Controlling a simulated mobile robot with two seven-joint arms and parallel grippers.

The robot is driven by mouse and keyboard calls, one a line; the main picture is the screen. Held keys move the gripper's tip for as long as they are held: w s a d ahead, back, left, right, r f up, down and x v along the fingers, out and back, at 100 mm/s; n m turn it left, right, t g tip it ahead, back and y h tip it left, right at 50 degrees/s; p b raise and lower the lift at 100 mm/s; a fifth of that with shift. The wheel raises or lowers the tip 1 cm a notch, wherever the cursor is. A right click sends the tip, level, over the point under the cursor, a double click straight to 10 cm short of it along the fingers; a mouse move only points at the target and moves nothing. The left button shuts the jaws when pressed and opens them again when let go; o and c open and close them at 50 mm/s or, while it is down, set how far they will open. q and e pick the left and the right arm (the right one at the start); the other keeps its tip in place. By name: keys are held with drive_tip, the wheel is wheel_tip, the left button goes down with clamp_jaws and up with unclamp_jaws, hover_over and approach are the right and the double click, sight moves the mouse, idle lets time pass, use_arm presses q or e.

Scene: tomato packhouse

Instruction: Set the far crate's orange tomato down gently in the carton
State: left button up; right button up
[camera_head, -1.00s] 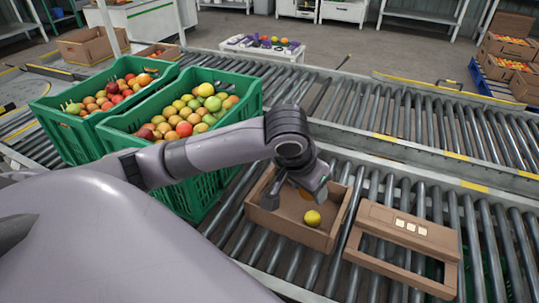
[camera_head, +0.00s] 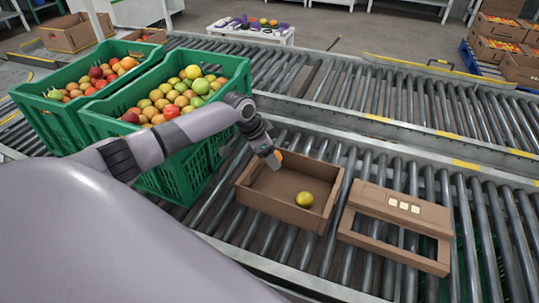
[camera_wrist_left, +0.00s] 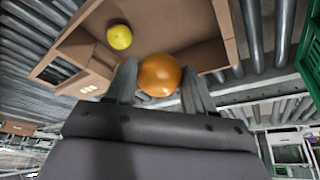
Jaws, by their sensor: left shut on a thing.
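My left gripper (camera_head: 273,160) is shut on an orange tomato (camera_wrist_left: 159,75), which shows clearly between the fingers in the wrist view. In the head view, only a sliver of this tomato (camera_head: 280,154) shows beside the fingers, at the far left corner of the open brown carton (camera_head: 277,212). I cannot tell its exact height above the carton. A yellow tomato (camera_head: 304,199) lies on the carton floor near the front right; it also shows in the wrist view (camera_wrist_left: 119,37). My right gripper is not in view.
Two green crates (camera_head: 185,175) of mixed tomatoes stand left of the carton. A brown carton piece with a rectangular opening (camera_head: 395,237) lies to its right on the rollers. A low white table (camera_head: 250,35) and stacked cartons (camera_head: 498,45) stand behind the conveyors.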

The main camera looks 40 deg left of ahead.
use_arm(q)
drive_tip(key=shift+f+b, duration=0.8)
drive_tip(key=shift+f, duration=0.05)
wheel_tip(320, 180, down, 9)
drive_tip(key=b, duration=0.6)
drive_tip(key=shift+f, duration=0.1)
drive_tip(key=shift+f+b, duration=0.5)
drive_tip(key=shift+f, duration=0.4)
drive_tip(key=o, duration=0.8)
drive_tip(key=c, duration=0.3)
